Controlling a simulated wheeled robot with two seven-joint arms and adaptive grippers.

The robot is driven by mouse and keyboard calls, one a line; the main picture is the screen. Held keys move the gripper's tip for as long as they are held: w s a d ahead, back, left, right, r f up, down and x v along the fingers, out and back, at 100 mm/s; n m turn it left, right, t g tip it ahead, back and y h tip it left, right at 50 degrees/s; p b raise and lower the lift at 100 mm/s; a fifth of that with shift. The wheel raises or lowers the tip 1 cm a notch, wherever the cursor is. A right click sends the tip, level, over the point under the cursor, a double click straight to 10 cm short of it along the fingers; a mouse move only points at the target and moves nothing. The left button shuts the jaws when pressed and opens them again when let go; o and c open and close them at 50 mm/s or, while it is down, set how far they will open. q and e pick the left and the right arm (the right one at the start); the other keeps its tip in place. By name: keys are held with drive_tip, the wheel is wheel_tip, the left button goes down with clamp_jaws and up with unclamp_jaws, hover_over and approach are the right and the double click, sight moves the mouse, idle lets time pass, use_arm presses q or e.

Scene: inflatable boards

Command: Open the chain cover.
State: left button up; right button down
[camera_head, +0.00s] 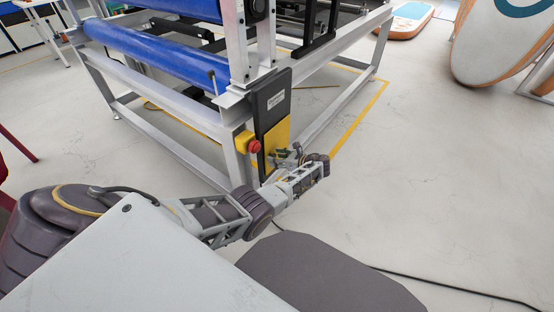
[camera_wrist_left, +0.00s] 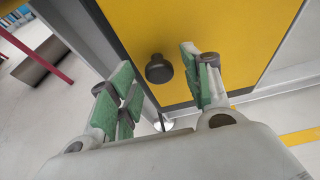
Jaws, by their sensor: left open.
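The chain cover looks like the upright panel on the machine's corner post, black with a small label above (camera_head: 271,98) and yellow below (camera_head: 276,134). In the left wrist view the yellow panel (camera_wrist_left: 240,30) fills the upper middle, and a dark round knob (camera_wrist_left: 159,69) stands out near its lower left edge. My left gripper (camera_head: 282,155) is low in front of the yellow part. In the wrist view its green-padded fingers (camera_wrist_left: 160,88) are open, with the knob between and beyond them. Neither finger appears to touch the knob. My right gripper is not in view.
A red emergency button on a yellow box (camera_head: 248,143) sits just left of the panel. The grey machine frame (camera_head: 180,97) carries blue rollers (camera_head: 160,52). A black cable (camera_head: 450,284) lies on the floor at right. Boards (camera_head: 497,38) stand at the upper right; the right floor is mostly clear.

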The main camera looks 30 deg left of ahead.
use_arm(q)
drive_tip(key=shift+a, duration=0.1)
drive_tip(key=shift+c, duration=0.3)
drive_tip(key=shift+c, duration=1.2)
clamp_jaws()
